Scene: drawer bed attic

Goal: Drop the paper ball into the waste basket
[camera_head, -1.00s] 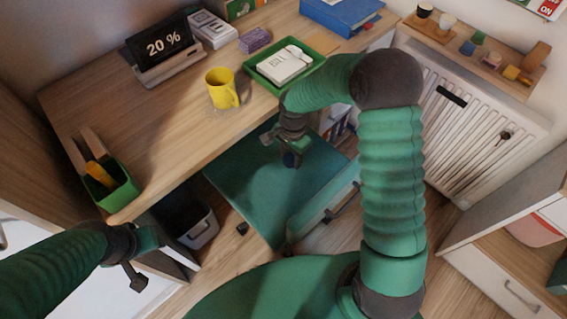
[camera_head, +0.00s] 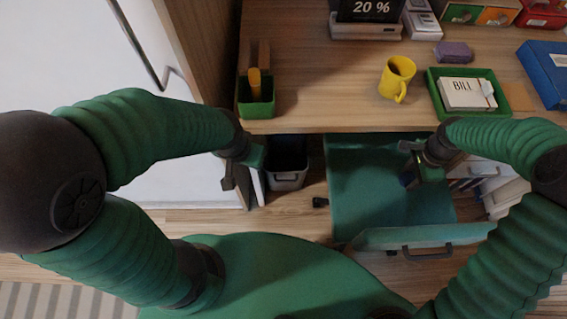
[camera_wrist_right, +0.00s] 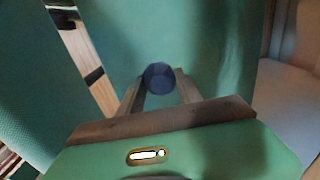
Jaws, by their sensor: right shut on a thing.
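In the head view the ball (camera_head: 406,179) is partly hidden by the gripper. My left gripper (camera_head: 229,178) is just left of the basket; its jaw state is unclear.
The wooden desk (camera_head: 320,85) carries a green pen box (camera_head: 256,106), a yellow mug (camera_head: 397,78) and a green tray (camera_head: 433,84). Its front edge overhangs the basket.

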